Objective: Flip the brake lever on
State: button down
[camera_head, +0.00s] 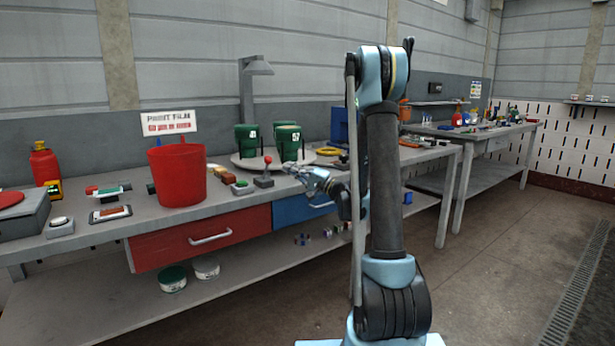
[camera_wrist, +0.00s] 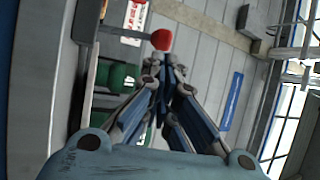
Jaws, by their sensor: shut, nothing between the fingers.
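The brake lever (camera_head: 264,180) stands on the workbench, a small dark base with a short upright stick and a red ball knob (camera_head: 267,160). My gripper (camera_head: 291,168) is just to the right of the lever in the head view, at about knob height. In the wrist view the red knob (camera_wrist: 161,39) appears just beyond my shut fingertips (camera_wrist: 165,66), with the lever's stick running left from it. I cannot tell whether the fingertips touch the knob. The fingers are together and empty.
A red drawer (camera_head: 190,240) and a blue drawer (camera_head: 300,208) are under the bench top.

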aim_at(266, 170)
jog(key=shift+x, duration=2.5)
jog(key=shift+s, duration=0.1)
